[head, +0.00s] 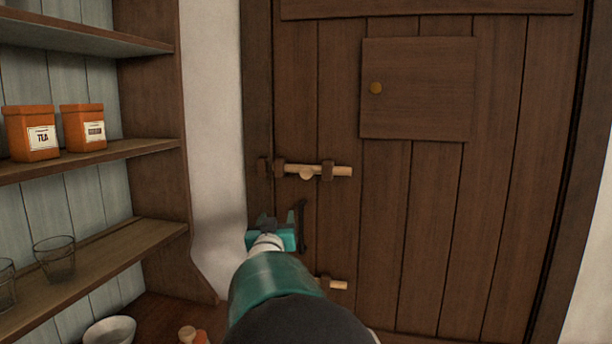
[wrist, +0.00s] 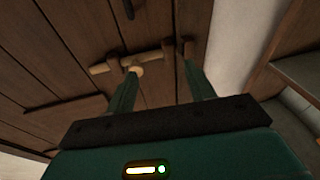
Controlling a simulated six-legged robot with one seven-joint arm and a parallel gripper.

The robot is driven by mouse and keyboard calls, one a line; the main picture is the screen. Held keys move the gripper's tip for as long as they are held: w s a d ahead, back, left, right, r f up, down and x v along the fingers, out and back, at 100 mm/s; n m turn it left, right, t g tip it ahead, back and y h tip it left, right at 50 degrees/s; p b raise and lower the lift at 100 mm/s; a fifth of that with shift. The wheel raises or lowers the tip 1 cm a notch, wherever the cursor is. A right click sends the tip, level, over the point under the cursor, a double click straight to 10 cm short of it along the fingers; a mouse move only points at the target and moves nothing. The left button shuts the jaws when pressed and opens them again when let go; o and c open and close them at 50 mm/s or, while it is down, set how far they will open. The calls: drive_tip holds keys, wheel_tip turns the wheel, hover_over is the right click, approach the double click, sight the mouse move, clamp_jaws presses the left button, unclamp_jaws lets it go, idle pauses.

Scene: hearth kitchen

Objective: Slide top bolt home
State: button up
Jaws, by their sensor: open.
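The top bolt (head: 341,171) is a pale wooden bar lying level across the dark plank door, with a round knob (head: 306,175). It runs through two dark brackets, and its left end is at the left bracket (head: 278,168). A dark keeper (head: 263,168) sits on the frame just left, with a gap between. My gripper (head: 270,222) is open and empty, below the bolt in the head view. In the wrist view my gripper (wrist: 160,70) points at the door, with the knob (wrist: 135,71) near its left fingertip; contact cannot be told.
A dark pull handle (head: 301,226) is close beside my gripper. A lower bolt (head: 337,285) shows partly behind my arm. A small hatch (head: 420,90) is in the door. Shelves with orange tins (head: 31,133) and glasses (head: 54,258) stand at left.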

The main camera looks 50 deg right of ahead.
sight(306, 176)
drive_tip(key=d+r+h, duration=0.1)
drive_tip(key=d+r, duration=0.1)
drive_tip(key=d, duration=0.3)
drive_tip(key=w+d+r+g+h, duration=0.1)
drive_tip(key=d+r, duration=0.2)
drive_tip(key=d, duration=0.2)
drive_tip(key=w+d+r+m+g+h, duration=0.1)
drive_tip(key=d+r+h, duration=0.1)
drive_tip(key=d, duration=0.3)
drive_tip(key=shift+w+d+r, duration=0.15)
drive_tip(key=shift+w+r, duration=0.05)
drive_tip(key=shift+r, duration=0.5)
